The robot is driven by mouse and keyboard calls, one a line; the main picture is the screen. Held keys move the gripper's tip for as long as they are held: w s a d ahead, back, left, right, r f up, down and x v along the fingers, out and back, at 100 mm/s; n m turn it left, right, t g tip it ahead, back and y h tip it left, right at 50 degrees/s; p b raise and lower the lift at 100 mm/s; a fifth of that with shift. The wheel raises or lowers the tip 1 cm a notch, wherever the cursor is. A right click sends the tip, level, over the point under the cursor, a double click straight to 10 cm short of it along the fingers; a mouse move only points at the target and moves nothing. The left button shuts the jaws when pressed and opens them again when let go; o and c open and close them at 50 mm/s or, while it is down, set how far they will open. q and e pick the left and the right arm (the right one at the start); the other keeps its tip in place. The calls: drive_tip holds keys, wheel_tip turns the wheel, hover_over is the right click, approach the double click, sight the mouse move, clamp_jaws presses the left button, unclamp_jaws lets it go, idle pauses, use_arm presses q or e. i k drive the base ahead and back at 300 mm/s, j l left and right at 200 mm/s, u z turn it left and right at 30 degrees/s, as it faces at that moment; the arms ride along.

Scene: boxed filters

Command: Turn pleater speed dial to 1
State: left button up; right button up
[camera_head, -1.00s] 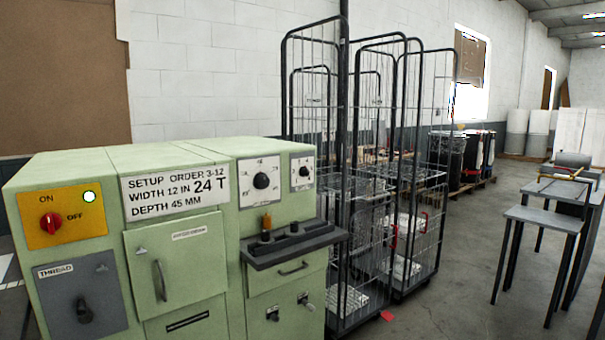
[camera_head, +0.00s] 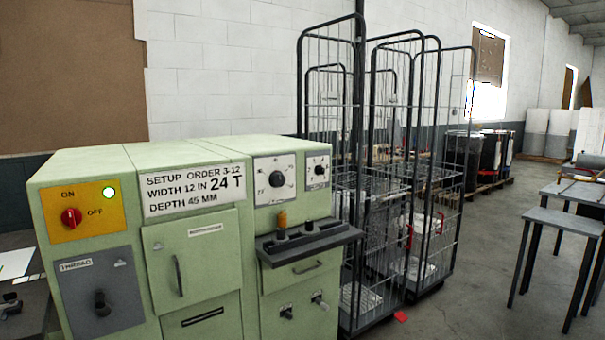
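The green pleater machine (camera_head: 150,155) stands at the left of the head view. On its upper right face are two black dials on white plates: a larger dial (camera_head: 277,179) and a smaller dial (camera_head: 318,171) to its right. Their scale marks are too small to read, and I cannot tell which one is the speed dial. A red switch (camera_head: 71,218) sits on a yellow ON/OFF panel beside a lit round lamp (camera_head: 109,193). A sign (camera_head: 192,191) reads "SETUP ORDER 3-12, WIDTH 12 IN 24 T, DEPTH 45 MM". Neither of my grippers is in view.
A dark shelf (camera_head: 310,243) with an orange-topped lever juts out below the dials. Tall wire cage carts (camera_head: 407,190) stand close to the machine's right side. Grey tables (camera_head: 560,220) are at the far right. Open floor (camera_head: 480,265) lies between carts and tables.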

sight(319, 170)
drive_tip(key=i+l+u, duration=0.15)
drive_tip(key=u, duration=0.2)
drive_tip(key=i+l+u, duration=0.1)
drive_tip(key=l+u, duration=0.35)
drive_tip(key=u, duration=0.2)
drive_tip(key=i+l+u, duration=0.2)
drive_tip(key=l+u, duration=0.15)
drive_tip(key=l, duration=1.15)
drive_tip(key=l+u, duration=0.35)
drive_tip(key=l, duration=1.2)
